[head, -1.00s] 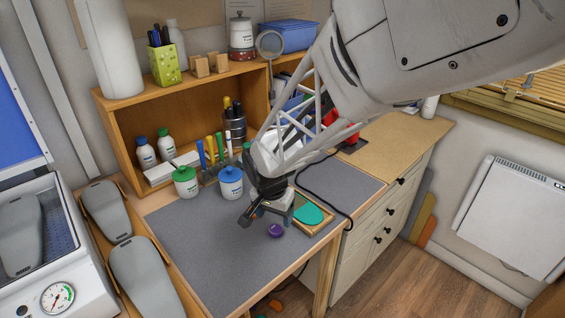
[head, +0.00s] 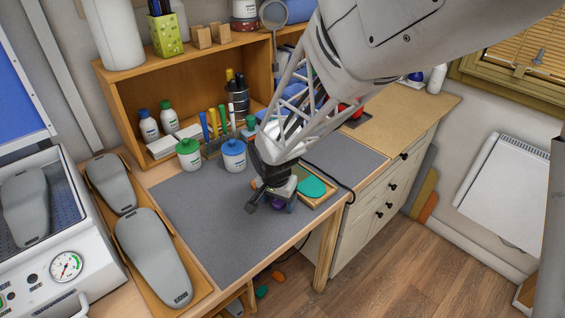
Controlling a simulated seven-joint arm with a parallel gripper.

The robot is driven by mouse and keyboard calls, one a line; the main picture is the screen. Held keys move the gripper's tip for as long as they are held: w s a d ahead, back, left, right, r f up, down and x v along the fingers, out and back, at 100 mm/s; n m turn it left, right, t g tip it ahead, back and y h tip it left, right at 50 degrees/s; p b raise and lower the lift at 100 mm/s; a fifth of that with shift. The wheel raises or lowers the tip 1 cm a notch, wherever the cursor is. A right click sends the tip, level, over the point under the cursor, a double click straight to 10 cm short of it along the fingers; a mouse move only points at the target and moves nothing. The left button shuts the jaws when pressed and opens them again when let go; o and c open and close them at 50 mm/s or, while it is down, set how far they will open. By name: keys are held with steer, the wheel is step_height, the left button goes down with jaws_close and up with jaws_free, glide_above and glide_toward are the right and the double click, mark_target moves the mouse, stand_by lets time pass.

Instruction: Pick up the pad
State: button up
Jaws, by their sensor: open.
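A small purple pad (head: 278,204) lies on the grey mat (head: 215,240), mostly hidden by my gripper. A larger teal pad (head: 313,187) rests on a wooden tray (head: 327,197) just right of my gripper. My gripper (head: 271,206) is open, with its fingers pointing down around or just above the purple pad. I cannot tell whether the fingers touch it.
A green-lidded jar (head: 189,154) and a blue-lidded jar (head: 234,155) stand at the mat's back edge. A black cable (head: 342,184) runs right of the tray. Grey lasts (head: 152,256) lie on the left. The mat's front left is clear.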

mark_target(278, 202)
stand_by(0.4)
steer(key=c, duration=1)
steer(key=shift+c, duration=0.2)
steer(key=shift+r, duration=0.1)
steer(key=shift+r, duration=0.4)
step_height(278, 202, up, 3)
steer(key=shift+s+f, duration=0.1)
steer(key=shift+f, duration=0.05)
steer(key=s+d, duration=0.3)
steer(key=s, duration=0.4)
steer(key=s+d+r, duration=0.1)
steer(key=s+d, duration=0.2)
steer(key=s, duration=0.4)
steer(key=shift+s+r, duration=0.15)
steer(key=shift+s, duration=0.15)
